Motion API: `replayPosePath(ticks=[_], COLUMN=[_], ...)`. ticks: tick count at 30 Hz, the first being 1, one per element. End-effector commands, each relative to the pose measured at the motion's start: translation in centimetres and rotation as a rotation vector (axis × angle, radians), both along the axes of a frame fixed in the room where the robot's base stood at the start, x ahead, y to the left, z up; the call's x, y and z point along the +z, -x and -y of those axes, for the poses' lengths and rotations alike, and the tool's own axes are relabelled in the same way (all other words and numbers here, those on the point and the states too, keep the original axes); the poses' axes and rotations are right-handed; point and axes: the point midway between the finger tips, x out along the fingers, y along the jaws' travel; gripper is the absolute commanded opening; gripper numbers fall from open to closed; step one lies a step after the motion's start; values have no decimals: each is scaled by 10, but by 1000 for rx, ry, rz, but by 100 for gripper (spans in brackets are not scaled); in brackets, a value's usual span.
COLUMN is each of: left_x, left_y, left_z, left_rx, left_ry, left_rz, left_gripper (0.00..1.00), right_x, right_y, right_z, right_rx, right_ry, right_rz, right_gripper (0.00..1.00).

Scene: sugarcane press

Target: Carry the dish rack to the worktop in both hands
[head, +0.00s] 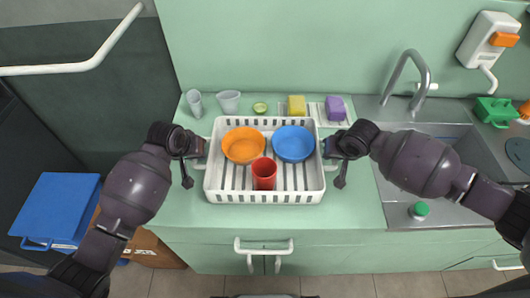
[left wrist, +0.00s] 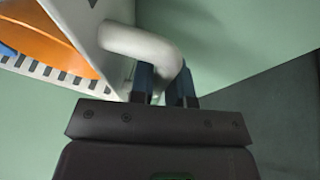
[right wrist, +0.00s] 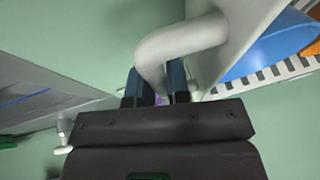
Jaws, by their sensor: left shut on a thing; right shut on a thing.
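The white dish rack (head: 265,198) is over the green worktop (head: 345,215) in the head view; whether it rests on it or hangs just above, I cannot tell. It holds an orange bowl (head: 243,145), a blue bowl (head: 293,143) and a red cup (head: 264,174). My left gripper (head: 197,158) is shut on the rack's left handle, a white bar that also shows in the left wrist view (left wrist: 140,45). My right gripper (head: 331,157) is shut on the right handle, seen in the right wrist view (right wrist: 180,42). The rack looks level.
Behind the rack stand two clear cups (head: 228,101), a small green round thing (head: 260,108), and a yellow sponge (head: 296,106) and purple sponge (head: 335,108) on a white mat. A sink (head: 425,160) with a tap (head: 408,75) is at right. A blue crate (head: 60,205) is low at left.

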Motion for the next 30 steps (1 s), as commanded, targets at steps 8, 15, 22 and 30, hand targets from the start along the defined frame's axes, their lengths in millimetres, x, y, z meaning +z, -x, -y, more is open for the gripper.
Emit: replayPosePath(ticks=[8, 15, 22, 30], left_x=[-10, -9, -6, 26], left_y=[0, 0, 1, 14], left_z=[-1, -1, -1, -7], left_rx=[1, 1, 0, 0], left_ry=[-2, -1, 0, 0], left_rz=[-3, -2, -2, 1], left_gripper=[24, 42, 42, 42], right_x=[-10, -9, -9, -9], right_y=[0, 0, 0, 1], right_z=[1, 1, 0, 0], right_rx=[-1, -1, 0, 0], right_ry=[2, 1, 1, 0], right_rz=[-3, -2, -2, -2], right_gripper=[24, 42, 42, 42])
